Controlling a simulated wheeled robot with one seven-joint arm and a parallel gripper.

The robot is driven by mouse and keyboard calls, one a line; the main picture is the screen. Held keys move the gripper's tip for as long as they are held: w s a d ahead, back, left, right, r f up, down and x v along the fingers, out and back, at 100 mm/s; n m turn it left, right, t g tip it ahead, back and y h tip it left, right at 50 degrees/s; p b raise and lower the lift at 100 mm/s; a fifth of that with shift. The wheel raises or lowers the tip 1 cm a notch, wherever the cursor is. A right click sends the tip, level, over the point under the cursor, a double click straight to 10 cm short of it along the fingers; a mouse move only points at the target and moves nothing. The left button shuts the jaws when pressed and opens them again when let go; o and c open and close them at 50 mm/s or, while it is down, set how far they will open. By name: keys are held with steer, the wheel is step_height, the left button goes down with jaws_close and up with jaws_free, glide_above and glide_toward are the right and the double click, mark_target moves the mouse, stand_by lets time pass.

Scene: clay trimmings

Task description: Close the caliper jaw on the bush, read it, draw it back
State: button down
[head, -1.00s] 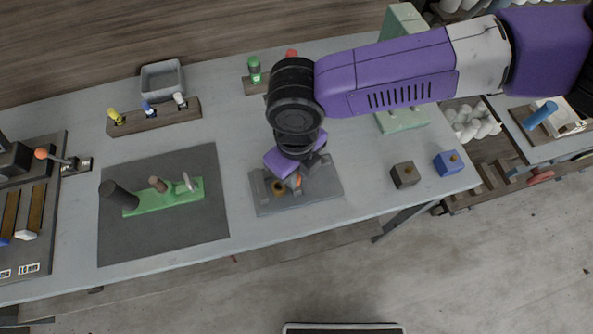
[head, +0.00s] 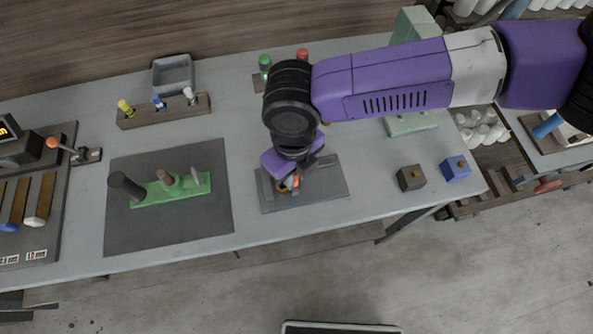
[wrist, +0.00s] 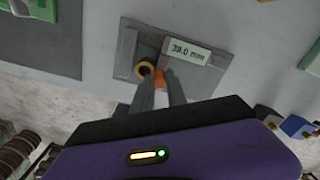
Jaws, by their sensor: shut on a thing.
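The caliper (head: 325,180) is a grey plate with a raised fixed block at its left, lying near the bench's front edge; it also shows in the wrist view (wrist: 205,78). Its display (wrist: 188,52) reads 39.0 mm. The brass ring-shaped bush (wrist: 145,69) sits on the plate, close to the fixed block. My gripper (wrist: 161,86) is shut on the orange jaw knob (wrist: 160,76), just right of the bush. In the head view my gripper (head: 291,178) hides much of the bush and jaw. I cannot tell whether the jaw touches the bush.
A dark mat (head: 220,222) with a green fixture (head: 150,203) lies left of the caliper. A rack of coloured pegs (head: 145,116) and a grey bin (head: 173,75) are behind.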

steer(key=shift+s+a, duration=0.15)
steer(key=shift+a, duration=0.4)
stand_by(0.7)
steer(key=c, duration=0.7)
jaws_free()
steer(key=shift+d, duration=0.1)
step_height(320, 180, up, 8)
steer(key=p, duration=0.7)
stand_by(0.6)
